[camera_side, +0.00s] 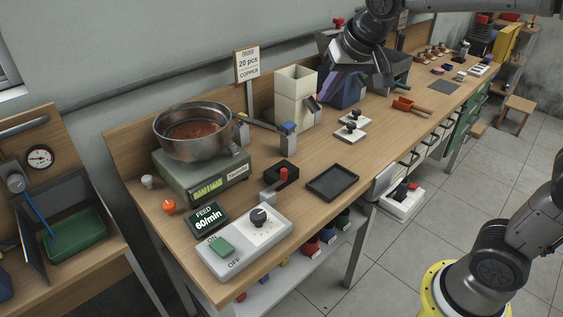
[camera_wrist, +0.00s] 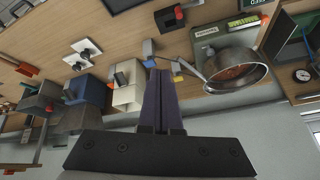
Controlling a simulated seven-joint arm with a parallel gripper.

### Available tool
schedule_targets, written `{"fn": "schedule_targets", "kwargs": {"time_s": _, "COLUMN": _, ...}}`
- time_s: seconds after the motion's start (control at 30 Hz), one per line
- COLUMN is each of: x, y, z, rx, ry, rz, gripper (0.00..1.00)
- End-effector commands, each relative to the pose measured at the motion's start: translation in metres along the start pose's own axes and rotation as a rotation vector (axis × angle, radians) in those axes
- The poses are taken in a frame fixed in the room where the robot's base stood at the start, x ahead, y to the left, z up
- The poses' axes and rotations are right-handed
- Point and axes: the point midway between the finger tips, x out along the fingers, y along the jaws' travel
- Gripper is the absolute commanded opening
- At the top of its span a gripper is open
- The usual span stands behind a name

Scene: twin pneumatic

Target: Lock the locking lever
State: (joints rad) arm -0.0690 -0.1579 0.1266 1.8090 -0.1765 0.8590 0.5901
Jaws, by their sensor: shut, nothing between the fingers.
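I cannot tell for sure which part is the locking lever. A small red upright handle (camera_side: 284,174) stands on a black block (camera_side: 276,180) on the bench; it also shows at the top of the wrist view (camera_wrist: 179,13). My gripper (camera_side: 385,78) is high over the back of the bench, right of the cream tower (camera_side: 293,100), apart from these parts. In the wrist view its fingers (camera_wrist: 161,75) are together and empty.
A metal bowl (camera_side: 174,146) of copper-coloured pieces sits on a green scale (camera_side: 226,171). A switch box (camera_side: 232,244), a black tray (camera_side: 345,184) and white plates with black knobs (camera_side: 351,137) stand on the bench. A red scoop (camera_side: 405,104) lies farther right. Bare wood (camera_side: 385,140) lies between them.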

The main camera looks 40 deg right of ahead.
Motion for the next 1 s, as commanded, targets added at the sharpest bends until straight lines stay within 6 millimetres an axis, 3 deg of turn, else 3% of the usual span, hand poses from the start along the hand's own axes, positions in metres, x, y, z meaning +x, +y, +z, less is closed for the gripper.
{"fn": "schedule_targets", "kwargs": {"time_s": 0.2, "x": 0.071, "y": -0.035, "z": -0.027, "rx": -0.002, "ry": -0.061, "rz": 0.045, "gripper": 0.0}}
{"fn": "schedule_targets", "kwargs": {"time_s": 0.4, "x": 0.126, "y": -0.052, "z": -0.023, "rx": -0.04, "ry": -0.126, "rz": 0.082, "gripper": 0.0}}
{"fn": "schedule_targets", "kwargs": {"time_s": 0.5, "x": 0.142, "y": -0.055, "z": -0.016, "rx": -0.052, "ry": -0.156, "rz": 0.095, "gripper": 0.0}}
{"fn": "schedule_targets", "kwargs": {"time_s": 0.63, "x": 0.152, "y": -0.056, "z": -0.009, "rx": -0.062, "ry": -0.177, "rz": 0.104, "gripper": 0.0}}
{"fn": "schedule_targets", "kwargs": {"time_s": 1.0, "x": 0.154, "y": -0.057, "z": -0.007, "rx": -0.064, "ry": -0.18, "rz": 0.105, "gripper": 0.0}}
